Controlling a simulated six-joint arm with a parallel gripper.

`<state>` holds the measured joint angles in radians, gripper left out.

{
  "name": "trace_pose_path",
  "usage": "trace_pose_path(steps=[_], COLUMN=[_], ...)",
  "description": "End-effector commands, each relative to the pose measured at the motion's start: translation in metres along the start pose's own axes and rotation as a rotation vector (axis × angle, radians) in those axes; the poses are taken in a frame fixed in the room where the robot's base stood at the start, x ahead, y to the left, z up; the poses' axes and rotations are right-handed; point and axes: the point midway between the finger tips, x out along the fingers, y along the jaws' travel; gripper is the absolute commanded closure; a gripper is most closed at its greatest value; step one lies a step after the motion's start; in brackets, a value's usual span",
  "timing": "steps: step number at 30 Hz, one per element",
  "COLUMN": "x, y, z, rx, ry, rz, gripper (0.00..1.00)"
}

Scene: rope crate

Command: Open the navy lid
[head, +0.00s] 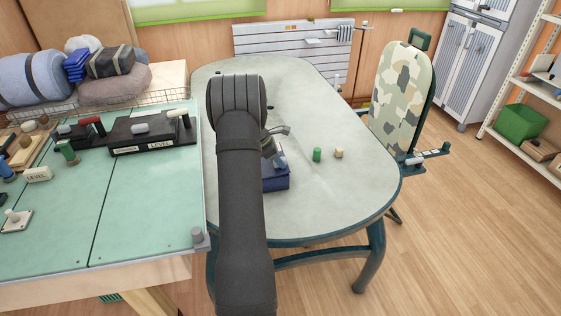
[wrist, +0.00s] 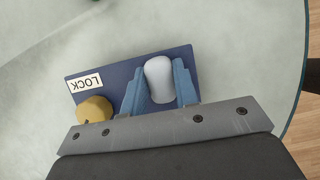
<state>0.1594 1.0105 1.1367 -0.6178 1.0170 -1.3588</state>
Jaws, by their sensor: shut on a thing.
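The navy lid (wrist: 115,88) shows in the wrist view as a flat dark-blue panel with a white LOCK label (wrist: 84,84). A round brass-yellow knob (wrist: 94,109) sits near its corner. My gripper (wrist: 160,84) has its two blue fingers shut on a pale grey rounded knob (wrist: 159,78) on the lid. In the head view the navy box (head: 277,181) stands on the oval table, partly hidden behind my arm. My gripper (head: 273,152) is at its top. I cannot tell whether the lid is raised.
A green cylinder (head: 317,154) and a small tan block (head: 339,153) stand right of the box on the grey oval table (head: 345,195). A green-topped bench (head: 140,225) with labelled LEVEL boxes is at left. A camouflage-patterned chair (head: 402,95) stands at the table's right.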

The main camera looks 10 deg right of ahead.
Motion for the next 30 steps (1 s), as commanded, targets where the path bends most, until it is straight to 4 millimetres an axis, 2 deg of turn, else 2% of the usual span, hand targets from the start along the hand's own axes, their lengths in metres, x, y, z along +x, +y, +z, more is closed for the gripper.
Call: trace_pose_path(steps=[16,30], x=[-0.046,-0.076], y=[0.000,0.001], z=[-0.015,-0.043], rx=[-0.004,-0.002], ry=[-0.497,-0.928], rz=[0.002,0.003], gripper=[1.00,1.00])
